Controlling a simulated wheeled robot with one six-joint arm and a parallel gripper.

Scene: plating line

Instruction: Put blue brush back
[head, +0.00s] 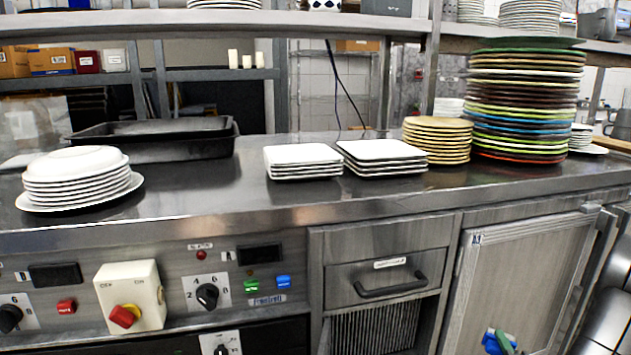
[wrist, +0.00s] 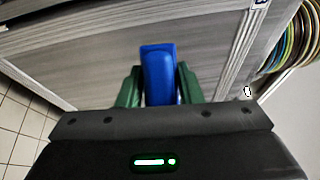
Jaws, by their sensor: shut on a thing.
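The blue brush (wrist: 159,62) is between the green fingers of my gripper (wrist: 158,80) in the wrist view. My gripper is shut on it, and its blue end sticks out past the fingertips. In the head view a bit of the blue brush (head: 491,342) and a green finger of my gripper (head: 505,342) show at the bottom edge, in front of the grey cabinet door (head: 515,270). The lower part of the brush is hidden by my gripper. I see no obvious holder for the brush.
The steel counter (head: 230,195) is above my gripper. It bears white plates (head: 80,175), dark trays (head: 150,145), square white plates (head: 303,160), tan plates (head: 437,140) and a tall coloured plate stack (head: 525,105). A drawer handle (head: 390,288) juts out left of the door.

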